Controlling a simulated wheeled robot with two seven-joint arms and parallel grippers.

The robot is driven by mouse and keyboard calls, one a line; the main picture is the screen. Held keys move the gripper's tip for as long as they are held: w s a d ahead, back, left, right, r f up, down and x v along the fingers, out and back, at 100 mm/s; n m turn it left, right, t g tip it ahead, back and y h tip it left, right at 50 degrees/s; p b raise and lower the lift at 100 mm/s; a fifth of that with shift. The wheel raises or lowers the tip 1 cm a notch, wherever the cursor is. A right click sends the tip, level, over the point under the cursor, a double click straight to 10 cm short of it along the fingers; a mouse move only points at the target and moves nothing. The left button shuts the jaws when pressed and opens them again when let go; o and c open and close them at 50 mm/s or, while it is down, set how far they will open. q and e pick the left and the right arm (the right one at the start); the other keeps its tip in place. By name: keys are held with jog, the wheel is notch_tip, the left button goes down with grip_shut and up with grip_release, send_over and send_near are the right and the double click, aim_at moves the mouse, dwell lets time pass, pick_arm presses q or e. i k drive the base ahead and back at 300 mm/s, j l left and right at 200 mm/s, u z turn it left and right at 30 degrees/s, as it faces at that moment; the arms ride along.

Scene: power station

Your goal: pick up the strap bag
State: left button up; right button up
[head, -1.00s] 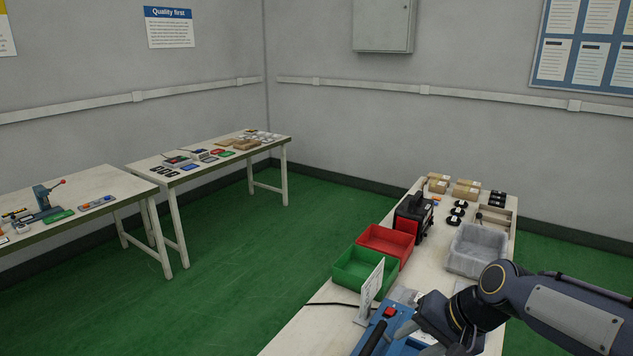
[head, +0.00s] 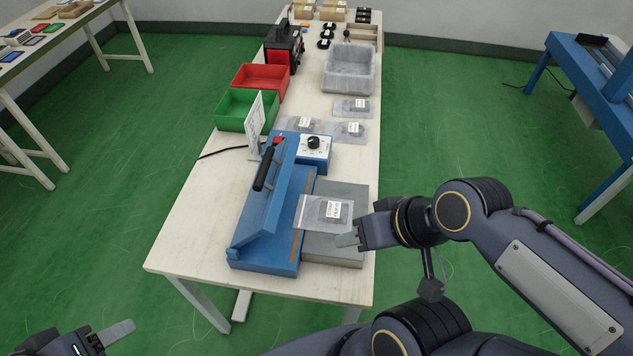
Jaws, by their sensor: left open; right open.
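A clear plastic bag (head: 310,213) with a dark item and a white label lies on the sealer's grey platform (head: 335,250), its left end over the sealer's edge. Several similar bags, among them one at the back (head: 360,113) and one below it (head: 340,138), lie behind the sealer; their labels are too small to read, so I cannot tell which is the strap bag. My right gripper (head: 346,240) is open over the platform, just beside the near right corner of the bag. My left gripper (head: 118,338) is open and empty at the bottom left, off the table.
The blue sealer (head: 250,252) with a black handle stands left of the platform. A white sign (head: 255,125), green bin (head: 240,122), red bin (head: 255,90), black-and-red device (head: 283,48) and grey tub (head: 348,88) stand behind. The table's front left corner is clear.

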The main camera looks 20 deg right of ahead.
aim_at(326, 215)
jog(key=k+l+u, duration=0.15)
jog(key=l+u, duration=0.15)
jog(key=k+l+u, duration=0.25)
jog(key=l, duration=0.25)
jog(key=k+l+u, duration=0.1)
jog(key=l+u, duration=0.2)
jog(key=l, duration=0.1)
